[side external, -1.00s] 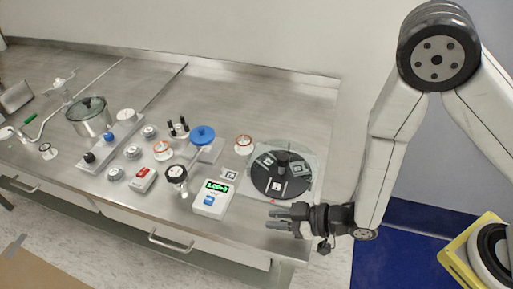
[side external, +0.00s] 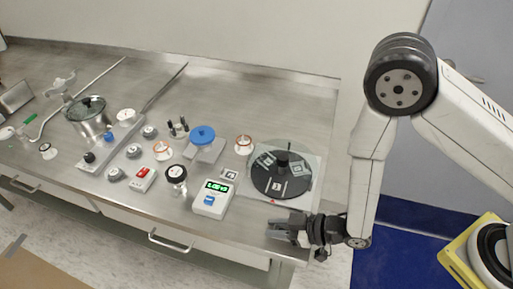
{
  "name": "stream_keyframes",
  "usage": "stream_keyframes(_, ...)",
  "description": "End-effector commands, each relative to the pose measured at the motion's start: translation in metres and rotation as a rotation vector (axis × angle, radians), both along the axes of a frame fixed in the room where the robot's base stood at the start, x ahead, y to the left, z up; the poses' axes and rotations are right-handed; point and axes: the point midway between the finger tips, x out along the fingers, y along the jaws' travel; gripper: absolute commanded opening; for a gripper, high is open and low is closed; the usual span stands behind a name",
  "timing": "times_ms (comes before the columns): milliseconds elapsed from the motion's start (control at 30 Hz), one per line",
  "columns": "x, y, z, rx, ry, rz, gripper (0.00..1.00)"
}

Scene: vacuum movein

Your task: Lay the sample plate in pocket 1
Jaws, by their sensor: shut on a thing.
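My gripper (side external: 278,231) is at the bench's front right edge, in front of the black round turntable. It is shut on a small flat grey piece, apparently the sample plate (side external: 283,237); the fingers hide most of it. The black turntable (side external: 267,185) stands on a pale square base, with a dark central post and white marked labels on its top. A clear cover or sheet seems to show around its back. Which label is pocket 1 is too small to tell for sure. The gripper is apart from the turntable.
A white meter with a green display (side external: 212,200) stands left of my gripper. A small marked square (side external: 229,174) lies behind it. A blue-topped device (side external: 202,136), a round gauge (side external: 176,174) and a red-topped box (side external: 143,178) stand farther left. The bench's back is clear.

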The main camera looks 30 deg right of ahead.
Motion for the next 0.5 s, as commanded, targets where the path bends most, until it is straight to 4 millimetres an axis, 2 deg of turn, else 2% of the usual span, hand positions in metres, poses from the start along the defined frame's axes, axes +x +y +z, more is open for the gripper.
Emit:
stream_keyframes(367, -0.0001, -0.0001, -0.0044, -0.001, 0.001, 0.0, 0.0)
stream_keyframes(400, -0.0002, -0.0002, -0.0042, -0.001, 0.001, 0.0, 0.35)
stream_keyframes(500, -0.0001, -0.0001, -0.004, -0.001, 0.001, 0.0, 0.61)
